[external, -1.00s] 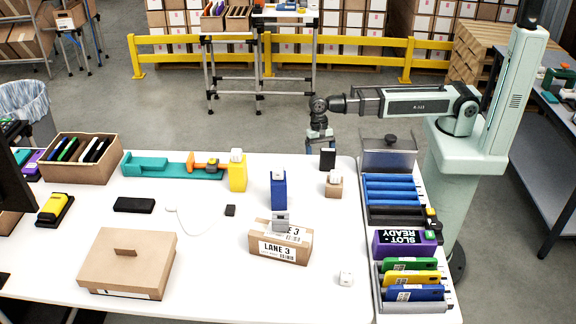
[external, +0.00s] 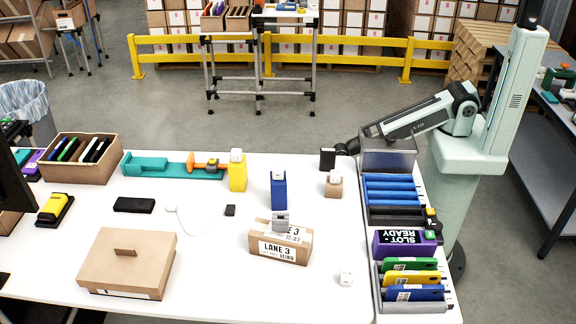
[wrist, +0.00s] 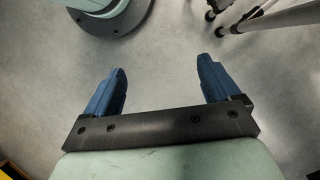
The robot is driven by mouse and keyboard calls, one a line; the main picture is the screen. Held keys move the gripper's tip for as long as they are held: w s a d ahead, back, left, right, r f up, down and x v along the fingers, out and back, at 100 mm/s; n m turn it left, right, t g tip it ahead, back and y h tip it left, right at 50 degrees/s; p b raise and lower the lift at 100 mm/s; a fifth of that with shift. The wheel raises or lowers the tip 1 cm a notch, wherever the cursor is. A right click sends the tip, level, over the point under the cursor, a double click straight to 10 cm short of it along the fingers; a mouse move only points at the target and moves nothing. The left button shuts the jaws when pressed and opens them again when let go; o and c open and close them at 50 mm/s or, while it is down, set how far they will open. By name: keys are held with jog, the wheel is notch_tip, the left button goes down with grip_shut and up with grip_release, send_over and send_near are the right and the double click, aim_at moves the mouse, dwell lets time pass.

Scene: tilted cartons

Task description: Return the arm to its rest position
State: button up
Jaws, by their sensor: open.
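My gripper (wrist: 163,64) shows in the wrist view with two blue fingers spread wide apart and nothing between them. Bare grey floor lies below it. In the external view my pale green and dark arm reaches left and down from its column to the table's far right corner. There the gripper itself is hidden, behind the black box (external: 327,158) and the table edge.
A grey metal bin (external: 388,161) stands close by the lowered arm. A rack of blue rollers (external: 391,190) and a purple SLOT READY box (external: 404,243) line the right edge.

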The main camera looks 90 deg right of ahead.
jog(key=s+d+f+n+g, duration=0.1)
jog(key=s+f, duration=0.4)
jog(key=s, duration=0.5)
jog(key=s+d+f+n+g+h, duration=0.1)
jog(key=s+d+f+n, duration=0.3)
jog(key=s, duration=0.6)
notch_tip(320, 180, down, 2)
jog(key=shift+f+n+g, duration=0.2)
jog(key=shift+n+g, duration=0.2)
jog(key=shift+n, duration=0.4)
